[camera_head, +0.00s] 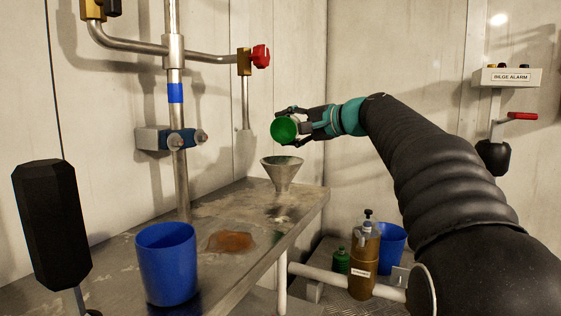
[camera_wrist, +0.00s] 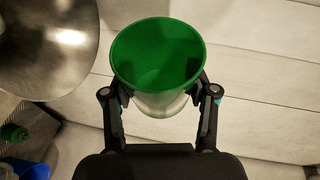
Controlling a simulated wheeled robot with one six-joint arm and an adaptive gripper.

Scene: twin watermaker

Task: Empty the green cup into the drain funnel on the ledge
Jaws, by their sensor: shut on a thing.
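The green cup (camera_head: 284,130) is held in my gripper (camera_head: 301,126) above and slightly right of the metal drain funnel (camera_head: 281,175). In the head view the cup is tipped on its side with its green opening facing the camera. The funnel stands on the ledge (camera_head: 215,205) near its far right end. In the wrist view the cup (camera_wrist: 158,62) sits between the two fingers (camera_wrist: 160,98), which press on its sides. Its inside looks green with a dark patch; I cannot tell whether liquid is in it. The funnel's wide bowl (camera_wrist: 45,45) shows at the upper left, beside the cup.
A blue cup (camera_head: 167,265) stands on the ledge's near part, beside a brown stain (camera_head: 231,242). Pipes with a red-handled valve (camera_head: 260,56) rise behind the ledge. Below right are a brown bottle (camera_head: 364,262), a green bottle (camera_head: 341,261) and another blue container (camera_head: 391,245).

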